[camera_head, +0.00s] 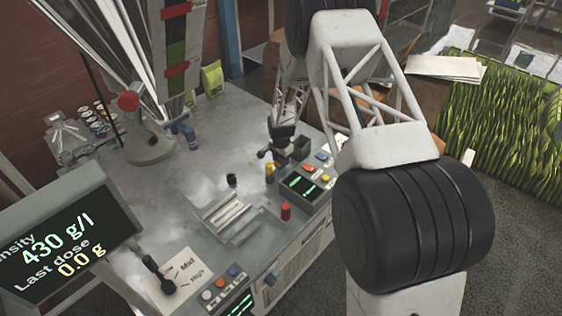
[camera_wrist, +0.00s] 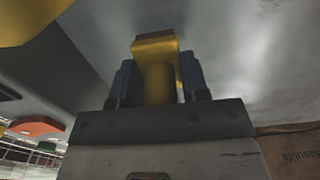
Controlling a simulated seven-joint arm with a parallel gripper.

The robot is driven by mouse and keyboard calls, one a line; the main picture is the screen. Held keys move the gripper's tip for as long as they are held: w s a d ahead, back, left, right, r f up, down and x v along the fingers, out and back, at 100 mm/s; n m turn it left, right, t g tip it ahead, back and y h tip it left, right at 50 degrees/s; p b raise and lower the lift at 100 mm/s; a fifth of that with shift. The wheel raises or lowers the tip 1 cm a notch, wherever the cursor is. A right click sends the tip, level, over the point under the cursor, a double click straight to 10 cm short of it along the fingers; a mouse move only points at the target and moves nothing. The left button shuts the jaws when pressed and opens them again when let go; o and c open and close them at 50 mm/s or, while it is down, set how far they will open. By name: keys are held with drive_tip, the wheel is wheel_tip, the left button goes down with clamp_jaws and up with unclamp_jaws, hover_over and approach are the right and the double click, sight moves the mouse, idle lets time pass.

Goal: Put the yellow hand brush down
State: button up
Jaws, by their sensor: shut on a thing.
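The yellow hand brush (camera_wrist: 154,46) shows in the wrist view as a yellow block between the two dark blue-grey fingers of my gripper (camera_wrist: 158,78). My gripper is shut on it. Only part of the brush shows, and its bristles cannot be made out. A grey surface fills the view behind it; I cannot tell whether the brush touches it. In the head view the dark end of my arm (camera_head: 284,138) is over the far right edge of the metal bench (camera_head: 185,190). The brush cannot be made out clearly there.
Near the arm's end stand a small yellow post (camera_head: 269,172), a red knob (camera_head: 286,212) and a button panel (camera_head: 302,186). A metal tray (camera_head: 240,238) lies mid-bench. A display (camera_head: 65,240) stands front left. A cardboard box (camera_wrist: 292,145) is at the wrist view's right edge. The bench's middle left is bare.

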drive_tip(key=shift+f, duration=0.5)
drive_tip(key=shift+f, duration=0.15)
drive_tip(key=o, duration=1)
drive_tip(key=shift+o, duration=0.2)
wheel_tip(320, 180, up, 12)
drive_tip(key=shift+r, duration=0.15)
idle(0.6)
